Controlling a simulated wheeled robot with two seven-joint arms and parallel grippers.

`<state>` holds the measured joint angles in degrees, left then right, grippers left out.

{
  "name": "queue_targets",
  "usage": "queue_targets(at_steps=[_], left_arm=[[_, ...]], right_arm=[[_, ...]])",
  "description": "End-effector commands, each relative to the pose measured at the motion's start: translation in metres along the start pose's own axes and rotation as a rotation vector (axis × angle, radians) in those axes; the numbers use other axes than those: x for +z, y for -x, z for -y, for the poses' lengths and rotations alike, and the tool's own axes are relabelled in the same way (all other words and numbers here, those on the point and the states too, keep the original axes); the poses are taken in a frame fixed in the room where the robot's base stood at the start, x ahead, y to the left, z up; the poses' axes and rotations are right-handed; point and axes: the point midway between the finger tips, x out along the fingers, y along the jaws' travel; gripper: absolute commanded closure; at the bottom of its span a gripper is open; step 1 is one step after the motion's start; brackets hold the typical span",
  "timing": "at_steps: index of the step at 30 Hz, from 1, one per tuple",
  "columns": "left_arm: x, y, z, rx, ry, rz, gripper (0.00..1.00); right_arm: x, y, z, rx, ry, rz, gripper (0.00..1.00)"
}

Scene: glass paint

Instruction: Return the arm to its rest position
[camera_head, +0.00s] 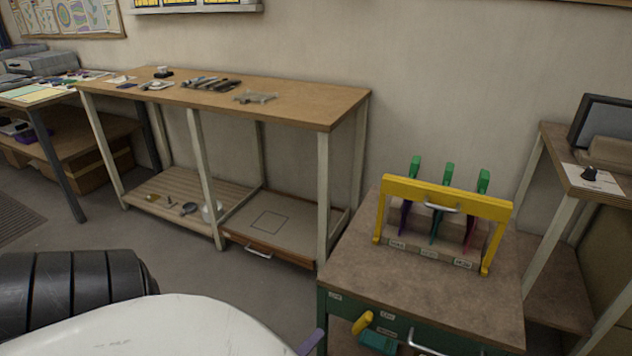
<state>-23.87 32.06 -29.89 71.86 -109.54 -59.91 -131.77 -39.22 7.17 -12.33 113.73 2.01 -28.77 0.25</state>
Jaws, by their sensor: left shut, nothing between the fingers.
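A black ribbed part of my left arm (75,295) comes in low at the left edge. A large white part of my body fills the bottom beside it. My left gripper is shut and empty; its fingertips are hard to make out. My right gripper does not show. A rack with a yellow frame (445,195) stands upright on the cart at the right. Three green-handled tools sit in it, with purple, teal and pinkish lower parts. The arm part appears clear of the benches and the rack.
A long wooden bench (310,105) along the wall holds small tools, with a lower shelf (160,195) and a drawer. The cart's brown top (350,255) is clear in front of the rack. A side table (575,160) with a dark screen stands far right. Grey floor is open between.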

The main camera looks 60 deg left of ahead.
Motion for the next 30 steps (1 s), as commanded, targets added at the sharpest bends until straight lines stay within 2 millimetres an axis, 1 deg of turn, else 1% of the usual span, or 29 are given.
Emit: queue_targets(at_steps=[13,15,17,20,21,23,24,25,26,27,28,29,30], left_arm=[[0.000,-0.001,0.000,0.000,0.003,-0.002,1.00],[-0.001,-0.001,-0.002,-0.002,0.045,-0.018,1.00],[-0.003,-0.002,-0.007,-0.003,0.145,-0.059,1.00],[-0.011,-0.003,-0.020,-0.002,0.477,-0.196,1.00],[-0.015,-0.002,-0.025,0.004,0.661,-0.273,1.00],[-0.022,0.003,-0.029,0.022,0.971,-0.406,1.00],[-0.025,0.008,-0.030,0.041,1.187,-0.502,1.00],[-0.026,0.012,-0.031,0.062,1.346,-0.576,1.00],[-0.026,0.017,-0.030,0.081,1.501,-0.650,1.00],[-0.025,0.025,-0.029,0.115,1.705,-0.753,1.00],[-0.022,0.031,-0.029,0.143,1.854,-0.832,1.00],[-0.018,0.037,-0.028,0.175,1.999,-0.914,1.00],[-0.011,0.046,-0.029,0.222,2.187,-1.027,1.00]], right_arm=[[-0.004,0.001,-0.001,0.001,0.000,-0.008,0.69],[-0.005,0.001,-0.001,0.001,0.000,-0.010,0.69],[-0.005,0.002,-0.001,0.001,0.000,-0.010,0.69],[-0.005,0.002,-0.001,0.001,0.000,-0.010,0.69],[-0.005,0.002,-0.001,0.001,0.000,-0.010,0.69],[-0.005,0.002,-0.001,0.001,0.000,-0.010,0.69],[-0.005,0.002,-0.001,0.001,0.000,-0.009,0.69],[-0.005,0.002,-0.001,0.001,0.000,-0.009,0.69],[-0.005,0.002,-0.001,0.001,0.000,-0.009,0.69],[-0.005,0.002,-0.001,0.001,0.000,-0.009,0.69],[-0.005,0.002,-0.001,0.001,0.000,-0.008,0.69],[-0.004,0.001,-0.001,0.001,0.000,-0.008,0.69],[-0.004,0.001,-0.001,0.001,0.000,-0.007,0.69]])
